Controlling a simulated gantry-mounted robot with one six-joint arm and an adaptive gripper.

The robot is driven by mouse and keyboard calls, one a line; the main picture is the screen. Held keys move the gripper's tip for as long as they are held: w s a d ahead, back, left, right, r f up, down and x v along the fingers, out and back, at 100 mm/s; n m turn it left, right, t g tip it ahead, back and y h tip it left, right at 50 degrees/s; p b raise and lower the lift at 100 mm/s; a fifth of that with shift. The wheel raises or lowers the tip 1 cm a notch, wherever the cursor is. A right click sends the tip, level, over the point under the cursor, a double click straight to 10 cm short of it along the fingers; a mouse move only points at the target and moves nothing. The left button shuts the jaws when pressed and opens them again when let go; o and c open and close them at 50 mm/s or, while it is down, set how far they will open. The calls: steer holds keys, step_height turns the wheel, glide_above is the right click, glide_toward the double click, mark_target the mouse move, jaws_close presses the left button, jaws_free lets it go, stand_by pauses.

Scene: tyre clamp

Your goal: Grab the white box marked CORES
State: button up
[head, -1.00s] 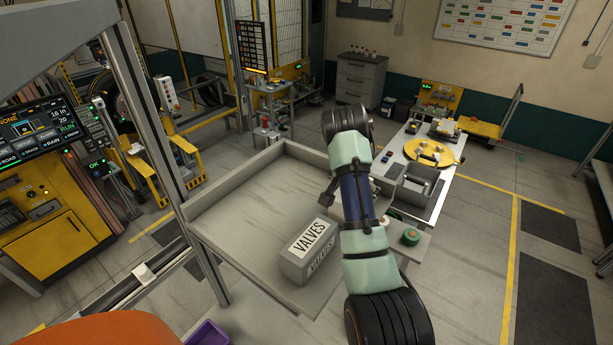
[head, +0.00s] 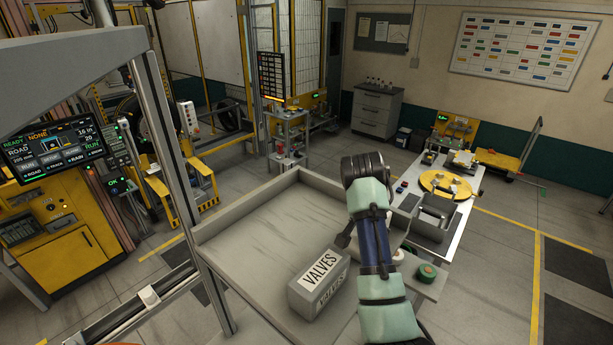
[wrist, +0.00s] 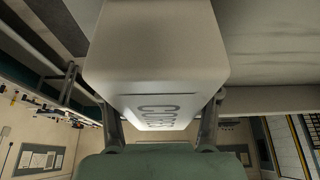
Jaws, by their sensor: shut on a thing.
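The white box marked CORES (wrist: 158,60) fills the middle of the wrist view, its lettering upside down on the face nearest my wrist. My gripper (wrist: 160,128) has one finger along each side of it and is shut on it. In the head view my own arm hides the CORES box. Only a dark part of my gripper (head: 344,236) shows there, beside the arm and over the right side of the grey tray. I cannot tell from these views how high the box is above any surface.
A grey box marked VALVES (head: 319,285) sits in the front right part of the raised-edge grey tray (head: 235,255). The rest of the tray's visible floor is clear. A green roll (head: 427,271) and a grey bin (head: 434,214) stand to the right of my arm.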

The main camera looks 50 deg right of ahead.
steer(key=shift+f, duration=0.35)
steer(key=c, duration=0.5)
steer(key=r, duration=0.3)
steer(key=r+b, duration=0.1)
steer(key=r, duration=0.6)
steer(key=shift+s+d+r, duration=0.15)
steer(key=shift+s, duration=0.1)
